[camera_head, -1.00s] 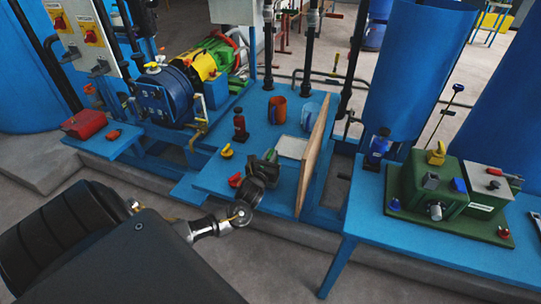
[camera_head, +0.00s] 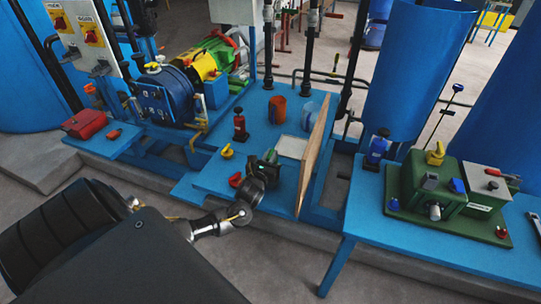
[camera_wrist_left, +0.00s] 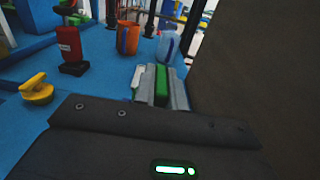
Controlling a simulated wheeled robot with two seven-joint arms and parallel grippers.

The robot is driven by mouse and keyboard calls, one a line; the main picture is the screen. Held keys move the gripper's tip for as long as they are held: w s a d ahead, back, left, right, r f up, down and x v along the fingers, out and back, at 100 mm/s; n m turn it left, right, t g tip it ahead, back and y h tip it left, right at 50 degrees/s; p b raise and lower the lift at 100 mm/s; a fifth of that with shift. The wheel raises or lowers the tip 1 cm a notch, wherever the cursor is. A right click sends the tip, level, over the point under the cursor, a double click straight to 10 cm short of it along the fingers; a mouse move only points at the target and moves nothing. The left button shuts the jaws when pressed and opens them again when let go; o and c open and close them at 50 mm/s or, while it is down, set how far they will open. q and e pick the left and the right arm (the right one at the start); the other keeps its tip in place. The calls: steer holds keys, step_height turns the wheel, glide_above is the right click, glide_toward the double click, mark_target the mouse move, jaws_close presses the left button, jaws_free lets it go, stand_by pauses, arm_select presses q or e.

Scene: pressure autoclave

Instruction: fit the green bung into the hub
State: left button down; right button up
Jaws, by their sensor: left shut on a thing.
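My left gripper (camera_head: 269,158) is over the blue bench, its arm coming in from the lower left. It is shut on the green bung (camera_wrist_left: 162,86), which shows between the grey fingers in the left wrist view. In the head view the bung is small and mostly covered by the gripper. I cannot tell for sure which part is the hub. A blue round flanged housing (camera_head: 160,100) stands left of the gripper, well apart from it. My right gripper is not in view.
A wooden board (camera_head: 313,155) stands upright just right of the gripper. A red-and-black bottle (camera_head: 240,127), a yellow knob (camera_head: 227,151), an orange mug (camera_head: 278,110) and a clear jug (camera_head: 310,115) stand on the blue bench (camera_head: 215,180). A green box (camera_head: 428,195) is on the right table.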

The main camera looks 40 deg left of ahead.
arm_select(q)
steer(key=shift+p, duration=0.35)
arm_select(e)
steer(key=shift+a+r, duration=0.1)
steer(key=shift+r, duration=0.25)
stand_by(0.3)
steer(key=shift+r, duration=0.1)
arm_select(q)
steer(key=shift+p, duration=0.3)
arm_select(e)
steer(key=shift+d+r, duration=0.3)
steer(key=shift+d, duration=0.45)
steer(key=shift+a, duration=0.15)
